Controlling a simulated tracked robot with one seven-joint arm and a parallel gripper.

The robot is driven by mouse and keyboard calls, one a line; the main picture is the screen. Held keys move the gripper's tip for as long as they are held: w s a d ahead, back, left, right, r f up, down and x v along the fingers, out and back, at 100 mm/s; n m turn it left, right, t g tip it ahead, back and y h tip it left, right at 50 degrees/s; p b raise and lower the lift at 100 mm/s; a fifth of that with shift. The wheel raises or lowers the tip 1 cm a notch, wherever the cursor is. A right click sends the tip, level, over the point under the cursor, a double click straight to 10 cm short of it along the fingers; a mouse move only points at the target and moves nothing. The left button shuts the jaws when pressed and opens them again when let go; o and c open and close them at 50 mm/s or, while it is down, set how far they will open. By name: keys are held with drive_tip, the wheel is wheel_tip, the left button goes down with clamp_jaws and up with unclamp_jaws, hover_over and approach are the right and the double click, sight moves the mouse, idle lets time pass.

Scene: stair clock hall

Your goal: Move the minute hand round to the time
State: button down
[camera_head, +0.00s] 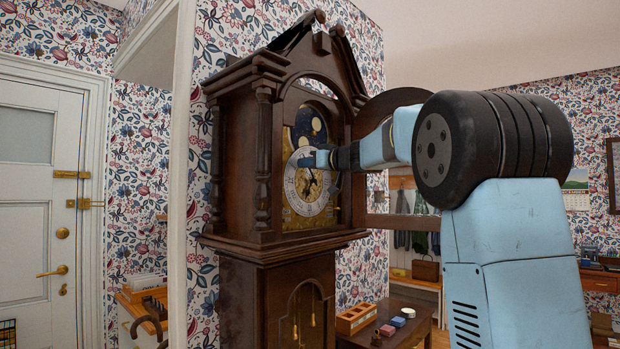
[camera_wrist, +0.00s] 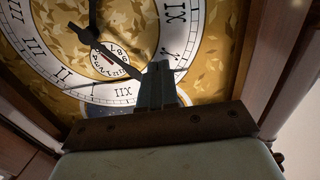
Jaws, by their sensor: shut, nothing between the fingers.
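The tall dark wood clock (camera_head: 250,215) stands in front of me with its pale ring dial (camera_head: 296,205). My gripper (camera_head: 306,162) is at the upper part of the dial, its fingers shut with nothing between them. In the wrist view the dial (camera_wrist: 105,94) appears upside down, and my gripper (camera_wrist: 158,72) covers part of the ring beside the XII. The long black minute hand (camera_wrist: 118,63) runs from the hub towards my fingers, its tip beside them. I cannot tell whether they touch. A second black hand (camera_wrist: 92,12) points up in that view.
The hood's arched glass door (camera_head: 366,118) stands open to the right of the dial, behind my arm. The dark wood case frame (camera_wrist: 258,65) surrounds the dial closely. A low table (camera_head: 412,330) with small boxes stands to the right of the clock.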

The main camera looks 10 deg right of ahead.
drive_tip(key=shift+w+d+r, duration=0.2)
drive_tip(key=shift+d+r, duration=0.1)
drive_tip(key=shift+r, duration=0.1)
drive_tip(key=shift+w+d, duration=0.1)
drive_tip(key=shift+w+d+r, duration=0.25)
drive_tip(key=shift+d+r, duration=0.15)
idle(0.4)
drive_tip(key=shift+w+d, duration=0.1)
drive_tip(key=shift+d, duration=0.05)
drive_tip(key=shift+w+d+r, duration=0.3)
drive_tip(key=shift+d, duration=0.05)
drive_tip(key=shift+w+d+r, duration=0.2)
drive_tip(key=shift+w+d, duration=0.2)
drive_tip(key=shift+d, duration=0.2)
idle(1.9)
